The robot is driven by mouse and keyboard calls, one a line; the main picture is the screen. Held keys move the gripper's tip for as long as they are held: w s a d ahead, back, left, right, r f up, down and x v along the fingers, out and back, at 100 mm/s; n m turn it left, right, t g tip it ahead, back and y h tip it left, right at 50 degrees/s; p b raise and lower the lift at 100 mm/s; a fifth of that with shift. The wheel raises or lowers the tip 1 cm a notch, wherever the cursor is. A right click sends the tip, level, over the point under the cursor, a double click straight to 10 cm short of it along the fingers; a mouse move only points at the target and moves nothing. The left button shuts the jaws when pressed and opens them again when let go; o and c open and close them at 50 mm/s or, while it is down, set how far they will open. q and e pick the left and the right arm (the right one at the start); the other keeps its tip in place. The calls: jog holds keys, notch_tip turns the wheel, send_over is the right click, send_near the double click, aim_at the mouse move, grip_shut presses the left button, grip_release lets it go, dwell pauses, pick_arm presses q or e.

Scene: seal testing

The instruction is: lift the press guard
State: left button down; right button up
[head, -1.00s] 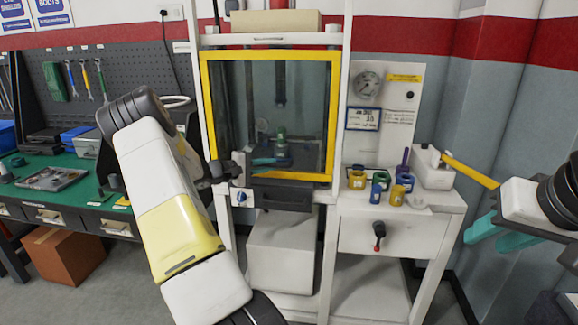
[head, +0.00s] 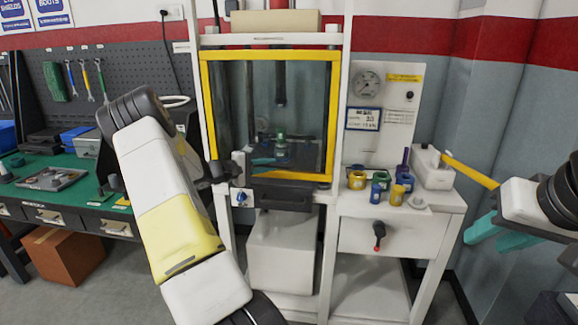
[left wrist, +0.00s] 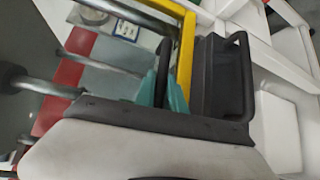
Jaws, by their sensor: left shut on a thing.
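The press guard (head: 333,120) is a clear panel in a yellow frame on the front of the white press stand. It is down, its lower edge just above a dark block (head: 282,198). Its yellow frame also shows in the left wrist view (left wrist: 186,50). My left gripper (head: 264,161) is at the lower left of the guard. In the left wrist view its teal fingers (left wrist: 172,95) are shut on a black bar handle (left wrist: 246,75) beside the yellow frame. My right gripper (head: 484,238) is open and empty at the right, away from the press.
Several coloured rings and cups (head: 380,185) stand on the side table beside a white box with a yellow lever (head: 470,171). A gauge panel (head: 367,84) rises behind them. A green workbench (head: 60,180) stands at the left.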

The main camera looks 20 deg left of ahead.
dwell(0.5)
pick_arm(q)
notch_tip(320, 180, up, 29)
jog(key=shift+r, duration=0.1)
dwell(0.4)
jog(key=c, duration=1.4)
grip_release()
jog(key=v, duration=0.8)
jog(key=shift+w, duration=0.15)
